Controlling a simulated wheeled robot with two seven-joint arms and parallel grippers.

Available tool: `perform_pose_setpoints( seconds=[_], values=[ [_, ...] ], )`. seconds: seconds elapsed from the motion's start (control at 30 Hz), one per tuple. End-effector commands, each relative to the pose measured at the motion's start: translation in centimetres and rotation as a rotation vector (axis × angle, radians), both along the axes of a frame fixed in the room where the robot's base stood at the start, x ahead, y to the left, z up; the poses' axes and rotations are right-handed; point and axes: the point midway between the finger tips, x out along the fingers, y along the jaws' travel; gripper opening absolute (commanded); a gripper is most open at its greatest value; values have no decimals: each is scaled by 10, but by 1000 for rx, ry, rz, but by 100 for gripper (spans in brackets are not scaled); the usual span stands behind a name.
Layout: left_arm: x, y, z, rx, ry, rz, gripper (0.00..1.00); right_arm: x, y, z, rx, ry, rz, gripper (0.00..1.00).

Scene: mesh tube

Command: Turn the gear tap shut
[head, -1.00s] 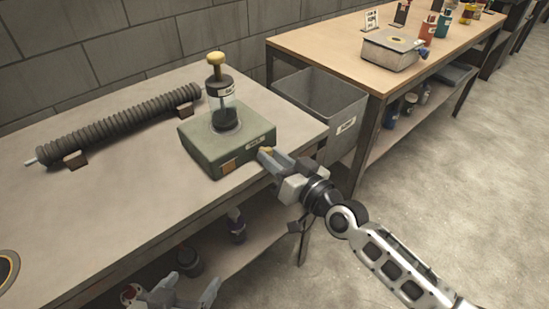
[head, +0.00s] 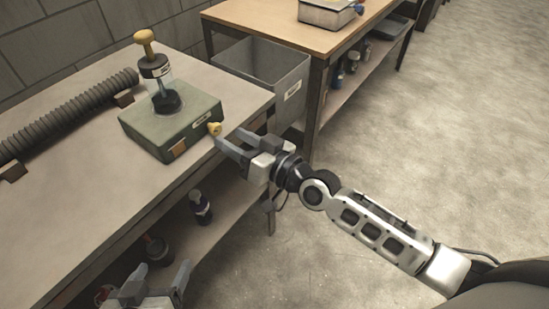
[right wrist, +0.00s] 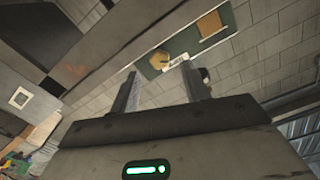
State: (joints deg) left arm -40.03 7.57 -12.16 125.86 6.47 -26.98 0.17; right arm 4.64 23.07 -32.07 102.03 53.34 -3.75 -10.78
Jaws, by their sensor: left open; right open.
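The gear tap looks to be the small yellow knob (head: 215,129) low on the front corner of the green box (head: 172,132). In the right wrist view the knob (right wrist: 158,62) shows beyond the fingertips, between the two fingers. My left gripper (head: 148,287) is open and empty, low at the bottom left, below the table top.
A ribbed dark tube (head: 70,118) lies in holders on the table (head: 70,210), left of the box. A grey bin (head: 262,68) stands behind, between this table and a wooden one (head: 262,22). Bottles (head: 201,206) stand on the lower shelf. The floor at right is clear.

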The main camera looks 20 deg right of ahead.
Motion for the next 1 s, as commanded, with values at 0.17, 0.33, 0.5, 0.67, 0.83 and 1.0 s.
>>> perform_pose_setpoints(
  seconds=[0.17,0.33,0.5,0.67,0.83,1.0],
  values=[
    [0,0,-2,0,0,0,72,-38,-28,-2,-7,2,1,46],
    [0,0,-4,1,0,-1,72,-70,-50,-3,-5,4,1,46],
    [0,0,-4,1,-2,-1,72,-91,-66,-2,-4,3,1,46],
    [1,0,-3,2,-5,-1,72,-100,-72,-1,-2,1,1,46],
    [1,0,-3,2,-6,-1,72,-101,-73,0,-1,-1,0,46],
    [1,0,-2,2,-6,-2,72,-101,-73,0,-1,1,-1,46]
  ],
)
